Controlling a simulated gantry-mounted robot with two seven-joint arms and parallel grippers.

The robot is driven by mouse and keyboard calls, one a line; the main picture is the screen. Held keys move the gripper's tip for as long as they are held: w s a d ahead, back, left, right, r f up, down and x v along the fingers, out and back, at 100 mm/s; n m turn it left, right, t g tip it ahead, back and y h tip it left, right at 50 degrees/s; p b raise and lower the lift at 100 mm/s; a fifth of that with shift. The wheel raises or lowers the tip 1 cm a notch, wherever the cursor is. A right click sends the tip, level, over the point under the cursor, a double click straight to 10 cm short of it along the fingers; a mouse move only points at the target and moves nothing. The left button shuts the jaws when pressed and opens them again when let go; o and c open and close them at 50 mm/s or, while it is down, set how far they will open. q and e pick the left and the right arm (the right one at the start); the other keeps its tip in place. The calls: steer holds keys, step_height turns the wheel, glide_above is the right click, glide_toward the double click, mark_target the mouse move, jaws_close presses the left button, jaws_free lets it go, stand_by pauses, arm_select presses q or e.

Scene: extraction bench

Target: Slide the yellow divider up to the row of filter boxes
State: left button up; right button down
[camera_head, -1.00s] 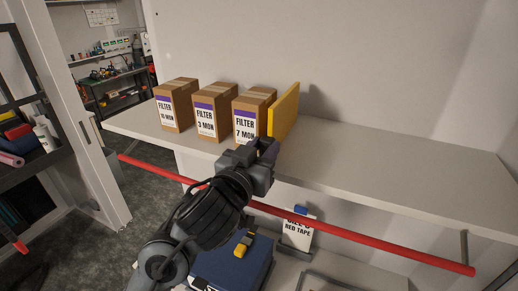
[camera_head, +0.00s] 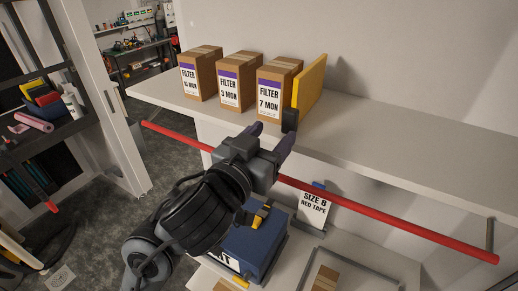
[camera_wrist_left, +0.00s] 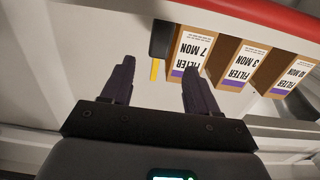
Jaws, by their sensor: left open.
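The yellow divider (camera_head: 311,88) stands upright on the shelf at the right end of the filter box row, close beside the FILTER 7 MON box (camera_head: 276,90). I cannot tell whether they touch. A black grip (camera_head: 290,120) sits at its front lower end, and it also shows in the left wrist view (camera_wrist_left: 160,38). The FILTER 3 MON box (camera_head: 236,83) and FILTER 10 MON box (camera_head: 197,76) stand to the left. My left gripper (camera_head: 272,131) is open and empty, in front of the shelf edge and apart from the divider. My right gripper is not seen.
The shelf (camera_head: 400,150) is bare to the right of the divider. A red rail (camera_head: 370,212) runs along below its front edge. Below are a blue case (camera_head: 252,250) and a SIZE 8 RED TAPE sign (camera_head: 313,208).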

arm_select(q)
steer(key=shift+p+v, duration=0.3)
steer(key=shift+v, duration=1.75)
